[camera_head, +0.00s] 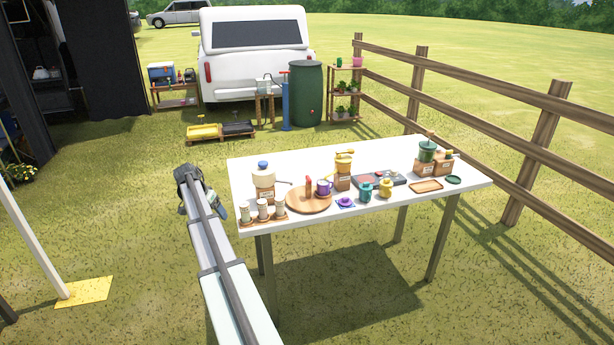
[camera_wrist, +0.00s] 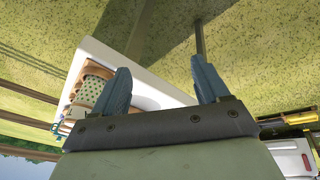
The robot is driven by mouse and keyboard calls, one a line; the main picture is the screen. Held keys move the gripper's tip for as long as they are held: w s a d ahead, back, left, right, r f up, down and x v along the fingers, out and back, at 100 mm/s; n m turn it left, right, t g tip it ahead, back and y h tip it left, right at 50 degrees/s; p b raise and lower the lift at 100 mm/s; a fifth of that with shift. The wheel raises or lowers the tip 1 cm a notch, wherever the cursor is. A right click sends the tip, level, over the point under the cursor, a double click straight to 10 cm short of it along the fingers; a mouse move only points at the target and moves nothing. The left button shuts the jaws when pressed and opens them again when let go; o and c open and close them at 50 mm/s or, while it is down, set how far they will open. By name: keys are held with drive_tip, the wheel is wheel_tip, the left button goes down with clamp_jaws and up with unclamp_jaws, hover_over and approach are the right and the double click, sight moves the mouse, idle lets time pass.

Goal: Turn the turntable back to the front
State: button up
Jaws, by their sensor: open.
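The turntable (camera_head: 296,205) is a round wooden disc on the white table, near its front-left part. A purple mug (camera_head: 324,187) stands on its right side, and a small upright reddish-brown piece (camera_head: 308,187) stands near its middle. I cannot tell how far the disc is turned. My gripper (camera_head: 188,176) is left of the table in the head view, apart from the turntable. In the wrist view my gripper (camera_wrist: 160,75) has its two blue fingers spread, with nothing held between them; the table corner and grass lie beyond. The turntable is not clear there.
On the table (camera_head: 385,203), several small jars stand on a wooden tray (camera_head: 249,222) left of the turntable. A white jug (camera_head: 264,182) stands behind it. A purple flower-like piece (camera_head: 346,202) and a teal cup (camera_head: 366,193) are on the right.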

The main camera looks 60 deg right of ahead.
sight(308, 177)
drive_tip(key=s+d+r+m, duration=0.2)
drive_tip(key=s+d+r, duration=0.1)
drive_tip(key=d+r, duration=0.3)
drive_tip(key=s+d+r+m, duration=0.2)
drive_tip(key=s+d+r, duration=0.1)
drive_tip(key=d+r, duration=0.3)
drive_tip(key=s+d+r+m, duration=0.2)
drive_tip(key=s+d+r, duration=0.1)
drive_tip(key=d+r, duration=0.4)
drive_tip(key=shift+s+m+g, duration=0.2)
drive_tip(key=shift+m+g, duration=0.1)
drive_tip(key=shift+g, duration=0.1)
drive_tip(key=shift+m, duration=0.7)
drive_tip(key=s, duration=0.1)
drive_tip(key=s+d+r, duration=0.1)
drive_tip(key=s+d, duration=0.1)
drive_tip(key=shift+s+d+r, duration=0.15)
drive_tip(key=shift+s+r, duration=0.1)
drive_tip(key=shift+s, duration=0.05)
drive_tip(key=s+d+m+g, duration=0.1)
drive_tip(key=s+d+m, duration=0.25)
drive_tip(key=s, duration=0.45)
drive_tip(key=shift+n+y, duration=0.3)
drive_tip(key=shift+n, duration=0.15)
drive_tip(key=x, duration=1.3)
drive_tip(key=shift+w+d+f, duration=0.1)
drive_tip(key=shift+w+f, duration=0.05)
drive_tip(key=shift+f, duration=0.1)
clamp_jaws()
